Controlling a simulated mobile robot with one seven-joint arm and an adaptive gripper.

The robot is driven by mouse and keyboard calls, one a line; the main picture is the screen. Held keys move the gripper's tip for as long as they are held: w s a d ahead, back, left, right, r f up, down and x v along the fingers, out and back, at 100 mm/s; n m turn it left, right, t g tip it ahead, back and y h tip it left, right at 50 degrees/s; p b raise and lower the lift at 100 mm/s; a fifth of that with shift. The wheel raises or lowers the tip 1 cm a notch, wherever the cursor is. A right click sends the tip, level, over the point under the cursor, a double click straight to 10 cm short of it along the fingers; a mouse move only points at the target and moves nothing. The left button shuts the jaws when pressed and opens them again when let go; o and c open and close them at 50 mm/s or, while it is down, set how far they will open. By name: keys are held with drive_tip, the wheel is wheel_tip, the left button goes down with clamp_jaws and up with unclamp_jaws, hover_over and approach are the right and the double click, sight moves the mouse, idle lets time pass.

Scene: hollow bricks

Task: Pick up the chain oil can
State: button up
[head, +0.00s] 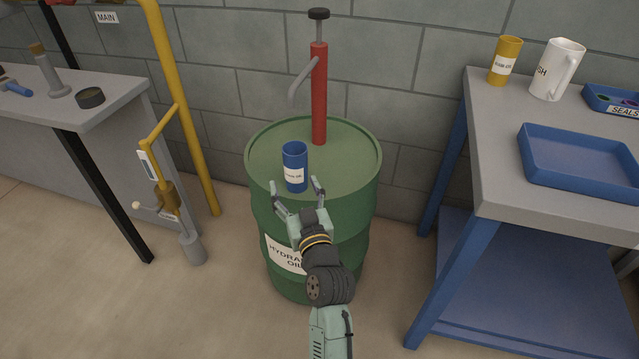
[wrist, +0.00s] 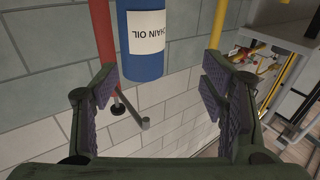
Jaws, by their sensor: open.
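The chain oil can (head: 295,166) is a blue cylinder with a white label, standing upright on the green drum's top (head: 345,170) near its front. In the wrist view the can (wrist: 142,60) shows at the top, its label reading "CHAIN OIL", with its upper part in the picture cut off by the frame edge. My gripper (head: 296,192) is open and empty at the drum's front edge, its fingers spread on either side of the can's line, just short of it. The wrist view shows both finger pads (wrist: 155,95) with a gap between them.
A red hand pump (head: 319,95) stands on the drum behind the can, its grey spout reaching left. A yellow pipe (head: 177,95) rises at the left. The right bench holds a yellow can (head: 505,62), a white jug (head: 555,70) and a blue tray (head: 585,192).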

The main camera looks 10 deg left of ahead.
sight(299, 179)
drive_tip(key=shift+h, duration=0.4)
drive_tip(key=w+f, duration=0.1)
drive_tip(key=w+f+p, duration=0.1)
drive_tip(key=w, duration=0.1)
drive_tip(key=w+f, duration=0.1)
drive_tip(key=w, duration=0.1)
drive_tip(key=shift+w+a+p, duration=0.2)
drive_tip(key=shift+a+p, duration=0.1)
drive_tip(key=p+x, duration=0.1)
drive_tip(key=x, duration=0.3)
drive_tip(key=shift+w+a+f, duration=0.1)
drive_tip(key=shift+w+f, duration=0.05)
drive_tip(key=shift+w, duration=0.05)
drive_tip(key=c, duration=1.5)
drive_tip(key=shift+c, duration=0.3)
